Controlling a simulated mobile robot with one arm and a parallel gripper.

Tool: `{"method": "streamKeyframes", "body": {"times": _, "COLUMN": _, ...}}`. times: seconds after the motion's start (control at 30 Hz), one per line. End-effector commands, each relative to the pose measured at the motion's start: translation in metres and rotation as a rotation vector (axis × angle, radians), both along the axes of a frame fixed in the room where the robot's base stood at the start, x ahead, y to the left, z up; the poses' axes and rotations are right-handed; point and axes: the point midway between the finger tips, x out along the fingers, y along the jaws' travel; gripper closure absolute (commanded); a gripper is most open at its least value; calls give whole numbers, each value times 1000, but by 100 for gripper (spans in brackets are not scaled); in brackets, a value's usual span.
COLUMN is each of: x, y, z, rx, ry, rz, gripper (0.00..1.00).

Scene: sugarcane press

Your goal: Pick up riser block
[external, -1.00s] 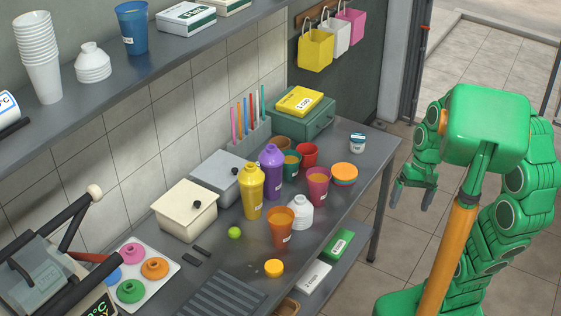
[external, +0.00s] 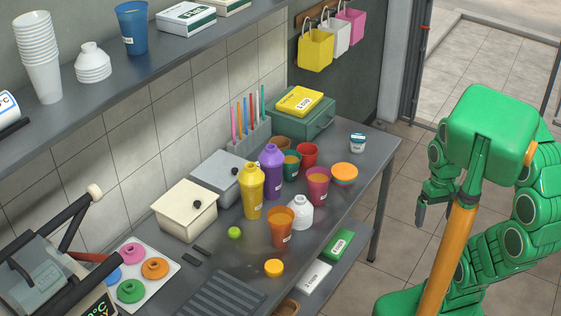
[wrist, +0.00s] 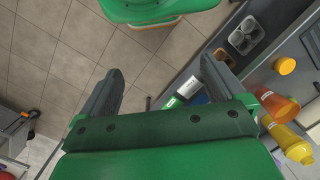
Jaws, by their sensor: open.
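I cannot tell for certain which thing is the riser block. Two small dark bars (external: 196,254) lie on the grey counter (external: 222,262) near the lime, but nothing marks either as the block. My gripper (external: 432,213) hangs over the floor to the right of the counter, apart from everything on it. In the wrist view my gripper (wrist: 162,70) has its two fingers wide apart, with floor and a little of the lower shelf's boxes between and beyond them. It holds nothing.
The counter carries a yellow bottle (external: 253,192), a purple bottle (external: 272,172), an orange cup (external: 281,228) and several other cups. A green box (external: 339,243) and a white box (external: 314,276) lie on the lower shelf. The floor (external: 400,245) beside the counter is clear.

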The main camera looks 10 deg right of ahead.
Motion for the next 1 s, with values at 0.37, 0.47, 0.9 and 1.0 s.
{"method": "streamKeyframes", "body": {"times": 0.37, "x": 1, "y": -14, "z": -2, "rx": -44, "ry": 8, "rz": -35, "gripper": 3}}
{"method": "streamKeyframes", "body": {"times": 0.47, "x": 1, "y": -14, "z": -2, "rx": -44, "ry": 9, "rz": -35, "gripper": 7}}
{"method": "streamKeyframes", "body": {"times": 0.9, "x": 10, "y": 3, "z": -12, "rx": 7, "ry": 40, "rz": -44, "gripper": 7}}
{"method": "streamKeyframes", "body": {"times": 1.0, "x": 18, "y": 25, "z": -20, "rx": 72, "ry": 66, "rz": -46, "gripper": 7}}
